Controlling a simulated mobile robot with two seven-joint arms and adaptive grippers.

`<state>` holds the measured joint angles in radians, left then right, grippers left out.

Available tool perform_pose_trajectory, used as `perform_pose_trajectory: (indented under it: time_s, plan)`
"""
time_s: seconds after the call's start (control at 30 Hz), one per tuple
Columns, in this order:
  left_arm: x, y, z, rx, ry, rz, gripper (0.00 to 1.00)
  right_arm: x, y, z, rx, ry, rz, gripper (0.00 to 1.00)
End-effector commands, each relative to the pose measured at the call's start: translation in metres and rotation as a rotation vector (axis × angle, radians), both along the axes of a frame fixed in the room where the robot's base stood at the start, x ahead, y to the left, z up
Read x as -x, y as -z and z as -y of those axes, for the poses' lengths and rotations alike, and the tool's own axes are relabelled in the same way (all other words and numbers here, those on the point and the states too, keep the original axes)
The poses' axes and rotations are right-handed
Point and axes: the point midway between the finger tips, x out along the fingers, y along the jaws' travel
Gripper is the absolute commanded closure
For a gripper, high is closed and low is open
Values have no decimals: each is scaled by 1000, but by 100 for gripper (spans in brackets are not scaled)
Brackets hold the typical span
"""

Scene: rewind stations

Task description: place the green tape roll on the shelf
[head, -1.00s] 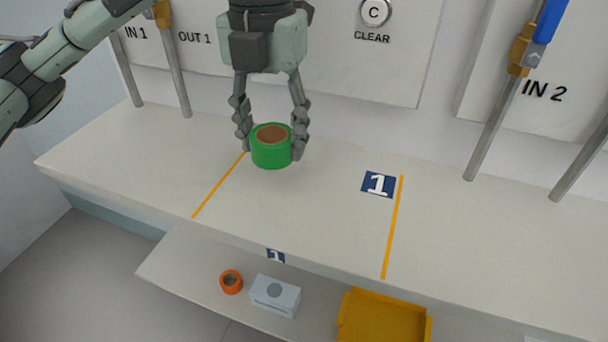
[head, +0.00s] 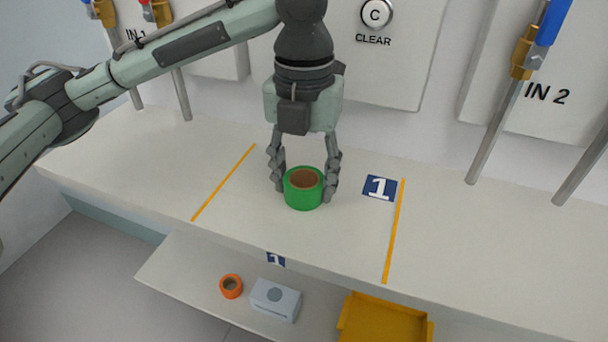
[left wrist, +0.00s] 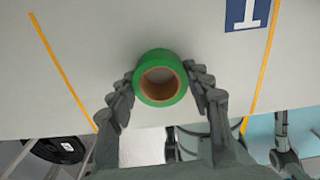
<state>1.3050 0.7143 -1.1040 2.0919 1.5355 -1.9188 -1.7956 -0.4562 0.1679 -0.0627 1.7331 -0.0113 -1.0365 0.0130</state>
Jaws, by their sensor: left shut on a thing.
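The green tape roll (head: 304,194), with a brown core, is between the fingers of my left gripper (head: 304,180). The gripper is shut on it, one finger on each side, pointing down. The roll is over the white shelf (head: 150,160), between two orange lines and left of the blue "1" label (head: 380,188). I cannot tell whether its underside touches the surface. In the left wrist view the roll (left wrist: 160,59) shows from above, gripped by both fingers (left wrist: 162,85). My right gripper is not in the head view.
A lower shelf (head: 190,272) holds an orange tape roll (head: 231,286), a grey-white box (head: 275,299) and a yellow tray (head: 385,322). Pipes (head: 500,125) rise at the back right. The upper surface around the green roll is clear.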

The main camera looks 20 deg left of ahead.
Motion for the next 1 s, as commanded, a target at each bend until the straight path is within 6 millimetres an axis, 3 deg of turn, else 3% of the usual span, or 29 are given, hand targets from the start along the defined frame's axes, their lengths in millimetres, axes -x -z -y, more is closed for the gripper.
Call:
perform_pose_trajectory:
  time_s: [0.03, 0.07, 0.2, 0.57, 0.77, 1.0]
  plan:
    - [0, 1, 0, 0, 0, -1, 79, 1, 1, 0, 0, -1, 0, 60]
    - [0, 1, 0, 0, 0, -1, 47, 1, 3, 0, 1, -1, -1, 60]
    - [0, 1, 0, 0, 0, -1, 30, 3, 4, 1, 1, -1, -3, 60]
    - [0, -2, 0, 0, 0, 1, 30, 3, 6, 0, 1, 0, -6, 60]
    - [-1, -34, 1, 2, -1, 3, 30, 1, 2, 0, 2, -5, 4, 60]
    - [-1, -88, 0, -1, -1, 5, 30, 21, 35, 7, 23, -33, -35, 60]
